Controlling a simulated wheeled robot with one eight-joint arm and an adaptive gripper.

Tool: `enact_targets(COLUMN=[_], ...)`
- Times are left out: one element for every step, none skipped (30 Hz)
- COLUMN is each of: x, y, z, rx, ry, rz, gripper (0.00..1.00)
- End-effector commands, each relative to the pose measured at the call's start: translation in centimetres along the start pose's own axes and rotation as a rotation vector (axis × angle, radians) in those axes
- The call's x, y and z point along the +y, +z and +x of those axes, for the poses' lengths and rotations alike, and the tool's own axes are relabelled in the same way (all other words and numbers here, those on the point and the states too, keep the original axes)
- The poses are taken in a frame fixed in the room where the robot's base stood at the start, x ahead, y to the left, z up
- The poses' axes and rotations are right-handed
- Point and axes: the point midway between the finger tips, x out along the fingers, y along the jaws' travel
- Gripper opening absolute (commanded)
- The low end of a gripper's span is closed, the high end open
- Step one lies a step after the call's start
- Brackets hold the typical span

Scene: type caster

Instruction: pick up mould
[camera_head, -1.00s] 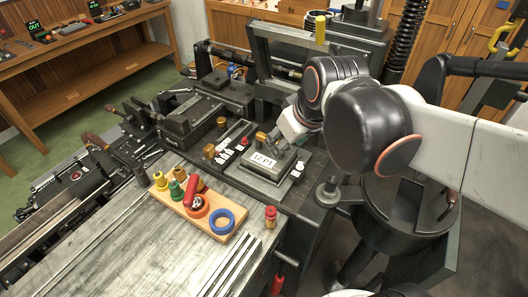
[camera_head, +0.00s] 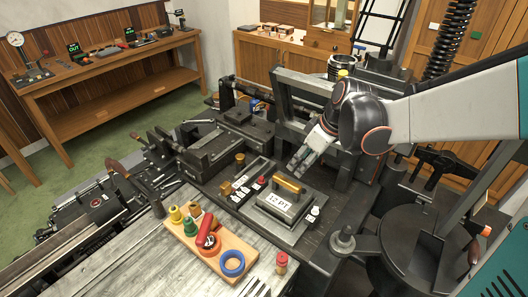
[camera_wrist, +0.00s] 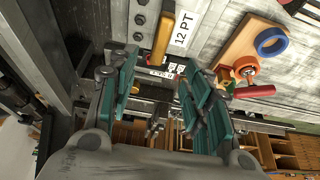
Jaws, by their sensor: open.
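The mould (camera_head: 280,214) is a grey metal block with a gold bar handle (camera_head: 290,184) on top and a white "12 PT" label on its front. It sits on the dark machine bed. My gripper (camera_head: 299,162) is above and behind it in the head view, open and empty, apart from the handle. In the wrist view, my gripper's teal fingers (camera_wrist: 160,92) are spread wide. The gold handle (camera_wrist: 163,38) and the "12 PT" label (camera_wrist: 183,32) show beyond the fingertips, near the top. Much of the mould's body is hard to make out there.
Small knobs (camera_head: 316,211) and labelled buttons flank the mould. A wooden tray (camera_head: 190,240) with coloured pegs and a blue ring (camera_head: 232,263) lies on the grey bench in front. A dark metal frame (camera_head: 300,83) stands behind. A round dark stand (camera_head: 425,240) is at right.

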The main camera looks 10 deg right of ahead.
Motion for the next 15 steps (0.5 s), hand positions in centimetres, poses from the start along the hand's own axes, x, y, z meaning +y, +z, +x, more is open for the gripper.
enact_targets(x=[0.0, 0.0, 0.0, 0.0, 0.0, 0.0, 0.0, 0.0, 0.0, 0.0, 0.0, 0.0, 0.0, 0.0, 0.0], y=[0.0, 0.0, 0.0, 0.0, 0.0, 0.0, 0.0, 0.0, 0.0, 0.0, 0.0, 0.0, 0.0, 0.0, 0.0], z=[0.9, 1.5, 2.3, 2.9, 3.5, 4.3, 4.8, 5.3, 5.9, 6.3, 6.7, 7.1, 7.3, 7.5, 7.7], rx=[0.0, 0.0, 0.0, 0.0, 0.0, 0.0, 0.0, 0.0, 0.001, 0.001, 0.001, 0.001, 0.001, 0.001, 0.001], ry=[-0.001, -0.001, 0.0, 0.0, 0.0, 0.0, 0.0, 0.0, 0.001, 0.001, 0.001, 0.001, 0.001, 0.001, 0.001], rz=[-0.001, -0.001, -0.001, -0.001, -0.001, -0.002, -0.002, -0.001, 0.0, 0.0, 0.001, 0.001, 0.001, 0.001, 0.001], gripper=[0.45, 0.45, 0.45, 0.45, 0.45, 0.45, 0.45, 0.45, 0.45, 0.45, 0.45, 0.45, 0.45, 0.45, 0.45])
